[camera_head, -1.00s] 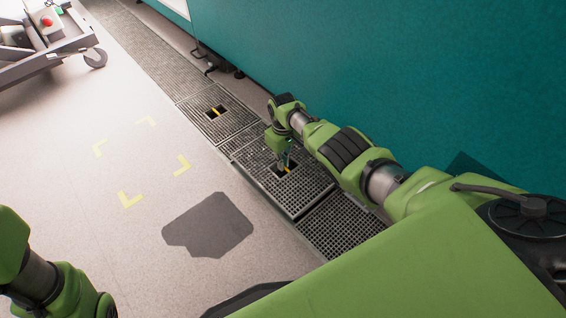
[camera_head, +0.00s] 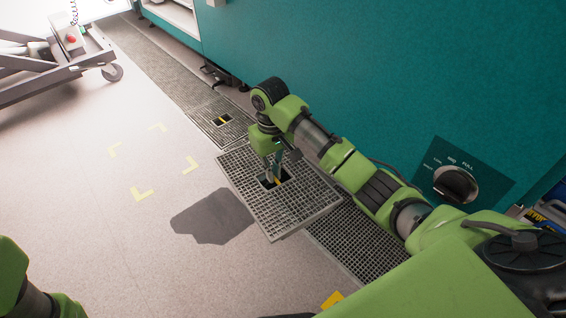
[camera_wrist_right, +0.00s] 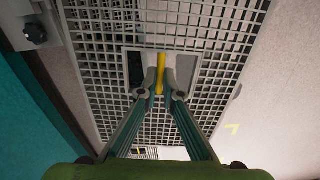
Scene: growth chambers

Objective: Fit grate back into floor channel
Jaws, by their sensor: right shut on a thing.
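A grey mesh grate (camera_head: 300,205) with a dark central recess and a yellow handle bar (camera_wrist_right: 160,75) hangs from my right gripper (camera_head: 271,178). The right fingers are shut on the yellow bar, as the right wrist view (camera_wrist_right: 165,88) shows. The grate looks raised and slightly tilted, covering part of the floor channel and overhanging the floor on its left. The floor channel (camera_head: 355,240) runs along the foot of the teal wall, with mesh showing in it; the stretch under the held grate is hidden. My left gripper is out of view.
Another grate with a yellow bar (camera_head: 222,121) lies in the channel farther back. The teal chamber wall (camera_head: 330,65) with a dark knob (camera_head: 456,184) stands close on the right. A wheeled cart (camera_head: 60,70) stands at upper left. Yellow corner marks (camera_head: 143,194) lie on open floor.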

